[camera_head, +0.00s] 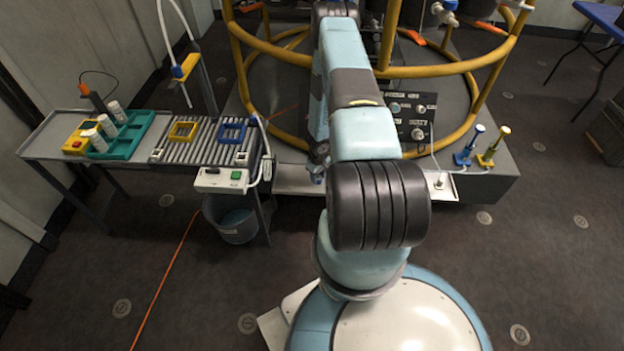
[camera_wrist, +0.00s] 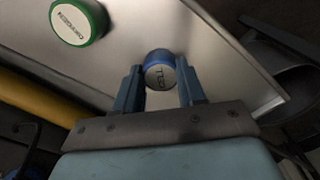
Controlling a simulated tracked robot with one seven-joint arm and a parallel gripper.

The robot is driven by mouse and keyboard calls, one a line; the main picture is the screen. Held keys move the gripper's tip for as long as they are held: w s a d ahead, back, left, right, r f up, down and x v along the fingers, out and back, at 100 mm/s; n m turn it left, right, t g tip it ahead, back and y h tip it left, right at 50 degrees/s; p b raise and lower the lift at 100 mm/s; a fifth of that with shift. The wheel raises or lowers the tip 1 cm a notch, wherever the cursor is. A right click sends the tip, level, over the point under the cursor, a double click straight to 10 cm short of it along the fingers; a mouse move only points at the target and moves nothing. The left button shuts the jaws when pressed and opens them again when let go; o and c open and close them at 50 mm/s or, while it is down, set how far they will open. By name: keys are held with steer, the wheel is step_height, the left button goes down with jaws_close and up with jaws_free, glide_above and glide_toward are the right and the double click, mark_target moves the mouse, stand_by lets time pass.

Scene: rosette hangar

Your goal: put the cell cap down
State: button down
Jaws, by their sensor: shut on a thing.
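My gripper (camera_wrist: 159,70) is shut on a round cap with a blue rim and a pale, lettered face, which I take as the cell cap (camera_wrist: 160,76). The cap sits between the two blue fingers in the wrist view. Behind it is a bare metal surface (camera_wrist: 210,50); I cannot tell whether the cap touches it. A second cap with a green rim (camera_wrist: 79,21) lies on that surface, up and left of my gripper. In the head view my own arm hides both caps and most of the gripper.
In the head view a metal ledge (camera_head: 290,181) runs along the foot of a yellow tube frame (camera_head: 450,67). A control panel (camera_head: 412,115) stands above it. A blue and a yellow plunger-like device (camera_head: 466,152) stand right. A roller table (camera_head: 205,141) with a green tray (camera_head: 127,143) is left.

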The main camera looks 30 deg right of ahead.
steer(key=c, duration=0.7)
jaws_free()
steer(key=shift+f, duration=0.1)
steer(key=shift+o, duration=0.2)
step_height(320, 180, up, 12)
steer(key=shift+a, duration=0.1)
